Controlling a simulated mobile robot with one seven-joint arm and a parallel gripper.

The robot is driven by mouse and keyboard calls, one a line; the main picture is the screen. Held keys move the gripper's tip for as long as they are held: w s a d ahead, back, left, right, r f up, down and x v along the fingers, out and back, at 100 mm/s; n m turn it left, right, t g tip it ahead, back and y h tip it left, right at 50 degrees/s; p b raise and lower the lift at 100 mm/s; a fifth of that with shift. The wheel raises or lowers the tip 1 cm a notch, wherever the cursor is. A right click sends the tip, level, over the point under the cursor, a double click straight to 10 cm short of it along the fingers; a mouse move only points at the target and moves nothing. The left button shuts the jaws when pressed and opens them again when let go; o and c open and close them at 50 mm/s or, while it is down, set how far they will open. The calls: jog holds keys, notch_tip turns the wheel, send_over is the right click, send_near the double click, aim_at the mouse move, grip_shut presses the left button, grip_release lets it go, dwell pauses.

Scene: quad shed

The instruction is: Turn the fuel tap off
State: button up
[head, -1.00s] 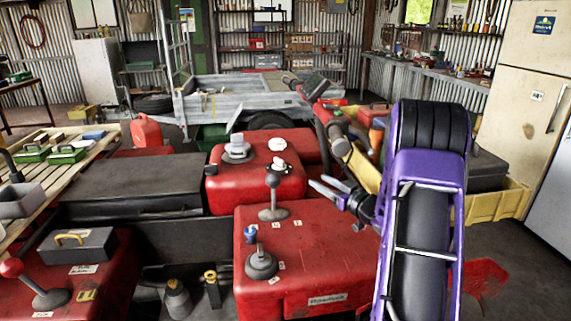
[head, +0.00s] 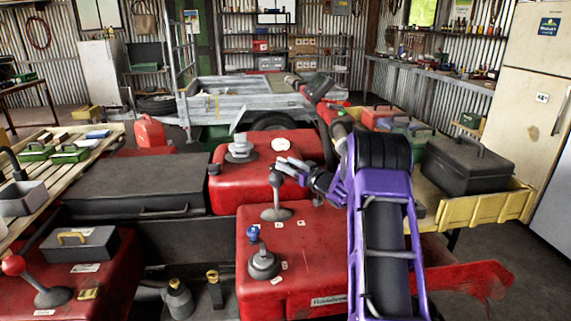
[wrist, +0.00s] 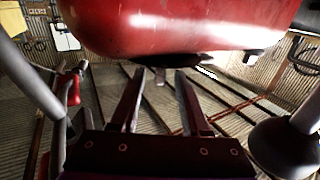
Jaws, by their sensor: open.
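The red tank (head: 240,180) has a grey cap (head: 240,149) and a round white disc (head: 281,144) on top. My gripper (head: 286,165) reaches in from the right at the tank's near side. In the wrist view my gripper (wrist: 160,76) is open and empty, its two fingers pointing at the underside of the tank (wrist: 180,28). In the head view my fingers cover that spot.
A gear lever (head: 276,190) stands just below my gripper on a red housing (head: 320,240). A grey rotary knob (head: 263,262) and a blue knob (head: 253,234) are on the same housing. A black case (head: 468,165) sits at the right in a yellow tray (head: 487,207).

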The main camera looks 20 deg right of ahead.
jog(key=shift+x, duration=0.75)
grip_shut()
